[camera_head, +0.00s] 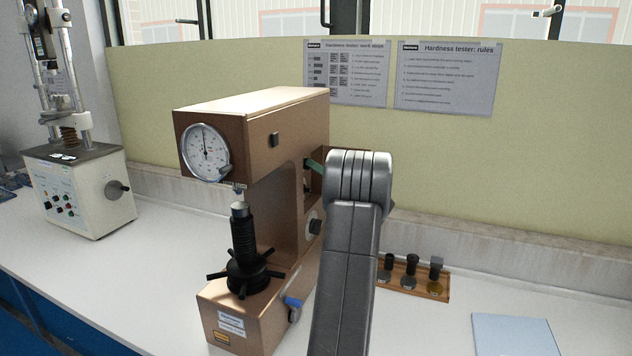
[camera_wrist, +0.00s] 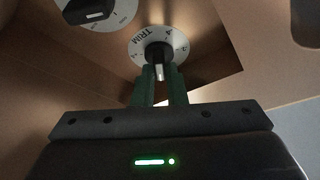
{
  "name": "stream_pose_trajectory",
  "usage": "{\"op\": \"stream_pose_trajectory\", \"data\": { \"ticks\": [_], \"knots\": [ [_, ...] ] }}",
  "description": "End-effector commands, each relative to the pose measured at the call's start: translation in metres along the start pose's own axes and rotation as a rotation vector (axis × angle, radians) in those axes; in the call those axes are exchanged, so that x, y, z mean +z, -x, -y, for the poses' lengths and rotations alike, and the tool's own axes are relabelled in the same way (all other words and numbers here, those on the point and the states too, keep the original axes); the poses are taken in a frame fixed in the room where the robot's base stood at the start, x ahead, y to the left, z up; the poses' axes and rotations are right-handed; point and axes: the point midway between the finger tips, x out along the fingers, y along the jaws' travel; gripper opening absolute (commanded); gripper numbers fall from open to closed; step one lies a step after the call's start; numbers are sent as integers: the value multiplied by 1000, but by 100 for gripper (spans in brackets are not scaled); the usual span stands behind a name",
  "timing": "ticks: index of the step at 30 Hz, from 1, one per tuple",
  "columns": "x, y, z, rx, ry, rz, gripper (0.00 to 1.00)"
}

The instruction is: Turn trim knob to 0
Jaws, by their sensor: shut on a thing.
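The trim knob (camera_wrist: 158,54) is a small black knob on a white round plate (camera_wrist: 176,46) marked TRIM, with small marks I cannot read reliably. A pale strip shows on the knob's side toward the wrist camera; I cannot tell which mark it is set to. My gripper (camera_wrist: 160,76) has its two green fingers on either side of the knob, shut on it. In the head view the tan hardness tester (camera_head: 275,125) stands on the bench, and a green finger of my gripper (camera_head: 315,166) reaches into its side. My arm hides the knob there.
Another black knob (camera_wrist: 88,11) on a white plate is at the wrist view's upper left. The tester has a dial gauge (camera_head: 205,152) and a black handwheel (camera_head: 246,276). A wooden rack (camera_head: 436,289) and a pale blue pad (camera_head: 516,335) lie to the right. Another tester (camera_head: 82,190) stands left.

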Motion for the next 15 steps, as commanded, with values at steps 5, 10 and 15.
{"op": "stream_pose_trajectory", "data": {
  "ticks": [5, 10, 15],
  "knots": [
    [5, 3, -6, -63, 155, 0, 0],
    [4, 2, -5, -119, 289, 0, 0],
    [3, 1, -5, -164, 398, 1, 0]
  ]
}}
